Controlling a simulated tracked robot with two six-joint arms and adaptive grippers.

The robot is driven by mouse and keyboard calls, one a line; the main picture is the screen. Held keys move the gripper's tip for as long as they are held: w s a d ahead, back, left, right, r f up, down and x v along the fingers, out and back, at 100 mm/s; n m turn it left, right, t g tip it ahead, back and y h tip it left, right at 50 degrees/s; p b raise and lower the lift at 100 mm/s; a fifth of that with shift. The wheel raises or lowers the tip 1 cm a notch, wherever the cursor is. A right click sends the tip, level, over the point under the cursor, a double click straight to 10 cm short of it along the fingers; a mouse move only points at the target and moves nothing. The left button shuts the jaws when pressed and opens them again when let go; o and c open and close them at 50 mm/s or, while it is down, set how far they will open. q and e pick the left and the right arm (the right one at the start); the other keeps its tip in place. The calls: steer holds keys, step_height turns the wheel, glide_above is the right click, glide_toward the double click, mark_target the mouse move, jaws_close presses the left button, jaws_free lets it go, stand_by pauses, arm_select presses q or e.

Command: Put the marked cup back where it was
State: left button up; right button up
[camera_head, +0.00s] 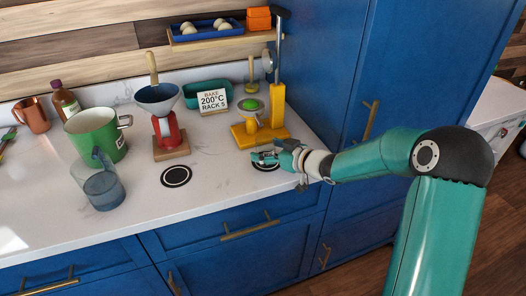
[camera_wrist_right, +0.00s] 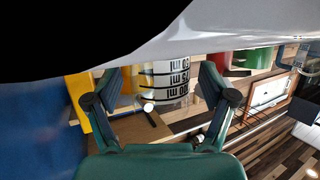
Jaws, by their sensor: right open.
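The marked cup (camera_wrist_right: 172,82) shows in the right wrist view as a pale round body with black lettering and lines. It sits in the gap between the open fingers of my right gripper (camera_wrist_right: 160,88), with space visible on both sides; how far off it is I cannot tell. In the head view my right gripper (camera_head: 266,155) is low over a dark round mark on the counter, in front of the yellow press (camera_head: 277,105), and covers part of that mark. I cannot make out the cup there. My left gripper is not in view.
A second black ringed disc (camera_head: 176,176) lies on the white counter, clear. To its left stand a clear blue beaker (camera_head: 103,190) and a green pot (camera_head: 94,134). Behind are a red stand with a funnel (camera_head: 157,97) and a sign (camera_head: 213,102). The counter's front edge is close.

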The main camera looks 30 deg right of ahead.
steer(key=shift+r, duration=0.15)
steer(key=v, duration=1.2)
steer(key=shift+s, duration=0.1)
